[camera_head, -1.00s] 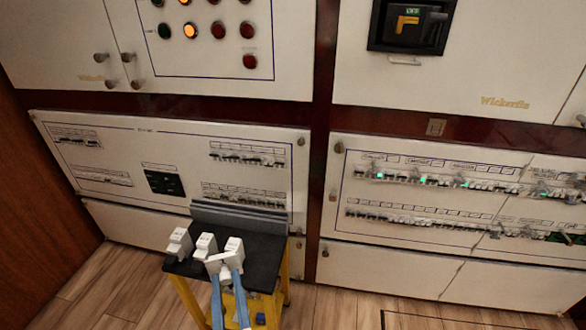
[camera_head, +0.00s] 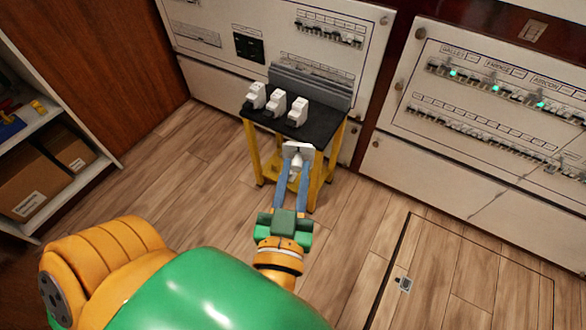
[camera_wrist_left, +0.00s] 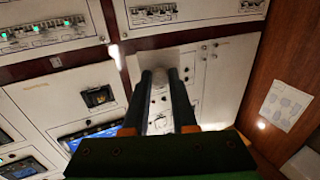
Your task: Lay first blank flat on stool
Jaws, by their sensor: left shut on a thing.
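The stool has a dark top (camera_head: 318,128) on yellow legs. My left gripper (camera_head: 296,160) has long blue fingers shut on a small white blank (camera_head: 298,147). The blank shows at the stool's near edge in the head view; I cannot tell whether it touches the stool. My right gripper is not in view.
Three white breakers (camera_head: 276,104) stand in a row on the stool. Grey strips (camera_head: 312,87) line its back edge. Breaker panels (camera_head: 490,80) rise behind. A shelf with cardboard boxes (camera_head: 35,180) is at left. Wooden floor around the stool is clear.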

